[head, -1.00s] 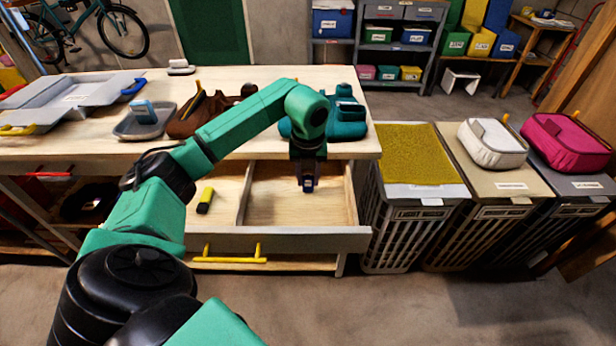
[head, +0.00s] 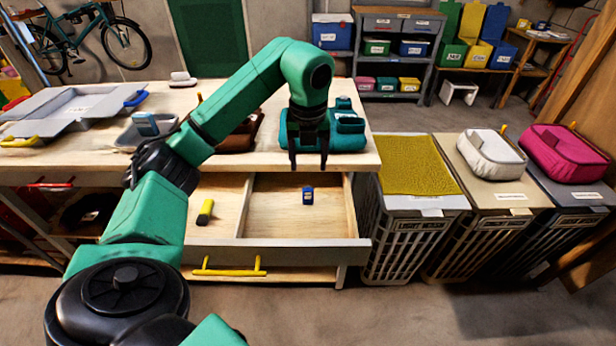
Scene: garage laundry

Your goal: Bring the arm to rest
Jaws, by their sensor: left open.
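My left gripper (head: 309,158) is open and empty, pointing down above the back part of the open drawer (head: 300,244), in front of the table's edge. A small dark blue object (head: 307,196) lies in the drawer's right compartment, below the gripper and apart from it. A yellow and black object (head: 205,212) lies in the left compartment. My right gripper is not in view.
The wooden table (head: 230,96) holds a teal bag (head: 338,138) behind the gripper, a brown bag (head: 240,136) partly hidden by my arm, and a grey tray (head: 80,110). Lidded hampers (head: 415,170) stand right of the drawer. The floor in front is clear.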

